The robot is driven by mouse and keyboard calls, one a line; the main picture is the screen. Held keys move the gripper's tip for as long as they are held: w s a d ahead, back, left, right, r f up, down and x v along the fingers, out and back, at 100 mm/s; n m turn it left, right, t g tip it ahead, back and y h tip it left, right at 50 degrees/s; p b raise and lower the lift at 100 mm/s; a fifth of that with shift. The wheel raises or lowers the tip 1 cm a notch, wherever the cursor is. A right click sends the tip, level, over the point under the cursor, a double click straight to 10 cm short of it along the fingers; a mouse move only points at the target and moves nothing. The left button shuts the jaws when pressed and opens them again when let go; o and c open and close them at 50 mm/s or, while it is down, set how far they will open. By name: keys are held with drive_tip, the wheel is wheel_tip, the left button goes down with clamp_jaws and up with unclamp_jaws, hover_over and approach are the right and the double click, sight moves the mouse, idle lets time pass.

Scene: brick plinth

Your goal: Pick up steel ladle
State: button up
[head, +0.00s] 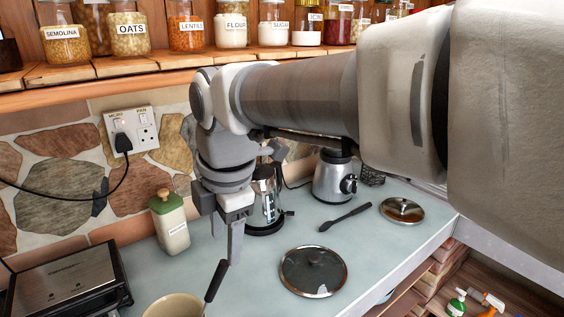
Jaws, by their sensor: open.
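My gripper (227,246) hangs fingers down over the counter, left of the middle of the head view. It is open, with nothing seen between its fingers. No ladle shows clearly as steel. A dark long-handled utensil (345,217) lies on the counter to the right of my gripper. A dark handle (215,281) slants up from a cream pot (175,306) at the bottom edge, just below my fingertips. I cannot tell whether it belongs to the pot or to a ladle in it. The pot's inside is mostly out of frame.
A glass lid (313,271) lies right of my gripper, another lid (402,210) farther right. A kettle-like jug (266,200) stands close behind my gripper, a blender base (334,178) beyond. A cream canister (169,222) and a grill (68,283) are left. Jars line the shelf.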

sight(212, 283)
drive_tip(key=shift+n, duration=0.8)
drive_tip(key=x, duration=0.3)
drive_tip(key=a+x, duration=0.1)
drive_tip(key=x, duration=0.2)
drive_tip(key=a+x, duration=0.1)
drive_tip(key=x, duration=0.3)
drive_tip(key=shift+s, duration=0.2)
drive_tip(key=shift+x, duration=3.2)
clamp_jaws()
